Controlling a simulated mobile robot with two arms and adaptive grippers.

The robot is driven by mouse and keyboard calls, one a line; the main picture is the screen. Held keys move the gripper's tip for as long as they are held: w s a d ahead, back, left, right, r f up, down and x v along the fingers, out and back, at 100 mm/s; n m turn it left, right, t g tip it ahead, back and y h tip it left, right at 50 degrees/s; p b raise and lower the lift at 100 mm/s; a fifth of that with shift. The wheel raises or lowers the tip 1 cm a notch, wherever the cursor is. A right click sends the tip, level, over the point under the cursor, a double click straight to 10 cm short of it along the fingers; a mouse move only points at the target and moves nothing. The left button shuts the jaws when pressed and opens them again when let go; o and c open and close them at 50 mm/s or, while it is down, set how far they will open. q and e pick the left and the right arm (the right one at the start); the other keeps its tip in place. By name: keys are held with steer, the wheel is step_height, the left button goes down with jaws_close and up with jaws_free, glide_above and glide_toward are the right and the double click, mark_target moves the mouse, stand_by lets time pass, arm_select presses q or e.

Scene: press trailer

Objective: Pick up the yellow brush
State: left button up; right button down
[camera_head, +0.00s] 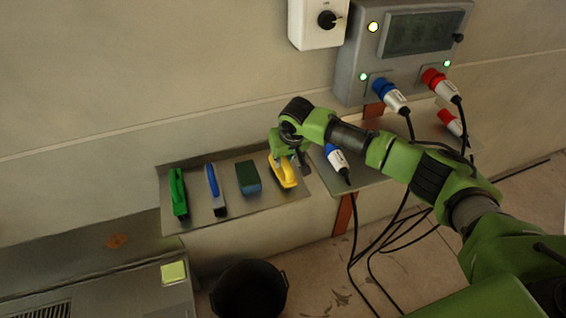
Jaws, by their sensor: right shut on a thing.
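The yellow brush (283,174) lies at the right end of a metal shelf on the wall. My right gripper (291,157), on the green arm that comes in from the right, is over the brush and shut on it. The fingers cover part of the brush, and it looks still at shelf level; I cannot tell whether it is lifted clear. My left gripper is not in view.
The metal shelf (233,210) also holds a green brush (178,192), a blue brush (215,190) and a green-blue sponge (248,178). A second shelf on the right holds a blue plug (336,158). Cables hang below it. A black bucket (248,290) stands on the floor.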

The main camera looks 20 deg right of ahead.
step_height(320, 180, up, 3)
steer(key=shift+w+b, duration=0.1)
steer(key=shift+b, duration=0.2)
steer(key=s+r, duration=0.2)
steer(key=s+a+r+b, duration=0.1)
steer(key=s+r, duration=0.1)
steer(key=shift+r, duration=0.25)
steer(key=s+a+r+b, duration=0.1)
steer(key=s+r, duration=0.4)
steer(key=s, duration=0.5)
steer(key=shift+a+r+b, duration=0.2)
steer(key=shift+a+b, duration=0.15)
steer(key=shift+b, duration=0.4)
